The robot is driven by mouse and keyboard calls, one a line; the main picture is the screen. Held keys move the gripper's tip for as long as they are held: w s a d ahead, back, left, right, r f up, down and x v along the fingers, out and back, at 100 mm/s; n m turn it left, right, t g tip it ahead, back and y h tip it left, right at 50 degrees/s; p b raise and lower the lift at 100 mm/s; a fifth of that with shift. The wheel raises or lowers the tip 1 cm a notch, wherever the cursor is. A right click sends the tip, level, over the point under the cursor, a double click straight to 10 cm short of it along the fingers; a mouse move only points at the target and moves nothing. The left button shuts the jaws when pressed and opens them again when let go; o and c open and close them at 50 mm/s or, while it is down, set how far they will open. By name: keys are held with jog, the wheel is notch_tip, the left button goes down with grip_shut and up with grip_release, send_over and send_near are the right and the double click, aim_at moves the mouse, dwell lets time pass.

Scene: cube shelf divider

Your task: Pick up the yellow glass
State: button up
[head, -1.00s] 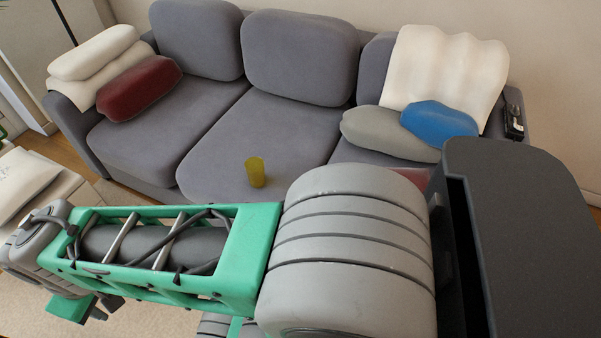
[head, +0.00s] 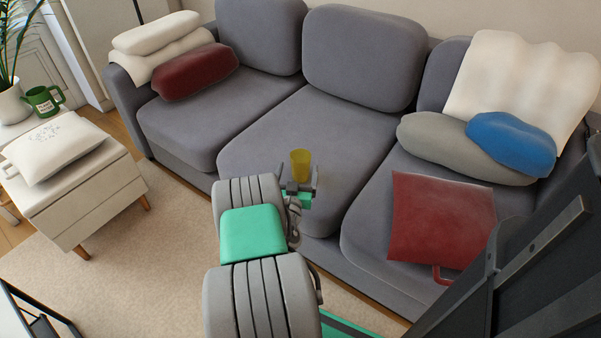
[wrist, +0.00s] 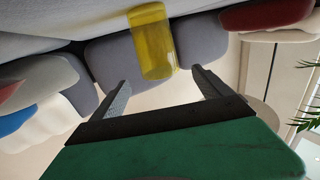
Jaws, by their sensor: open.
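The yellow glass (head: 300,166) stands upright on the front part of the middle seat cushion of the grey sofa (head: 265,135). It is see-through and looks empty. In the wrist view the glass (wrist: 151,42) shows upside down, just beyond the fingertips and roughly between them. My gripper (head: 301,183) is at the front side of the glass in the head view. Its two fingers (wrist: 160,84) are spread apart with nothing between them. I cannot tell whether a finger touches the glass.
A red cushion (head: 440,220) lies on the right seat, with blue (head: 512,144) and grey (head: 455,148) cushions behind it. A dark red cushion (head: 195,72) and white cushions are at the left end. A white ottoman (head: 90,195) stands left. The seat around the glass is clear.

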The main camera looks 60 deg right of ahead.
aim_at(300, 156)
jog(key=x, duration=0.6)
jog(key=shift+w+d, duration=0.1)
jog(key=shift+d, duration=0.3)
jog(key=shift+r, duration=0.1)
grip_shut()
dwell(0.5)
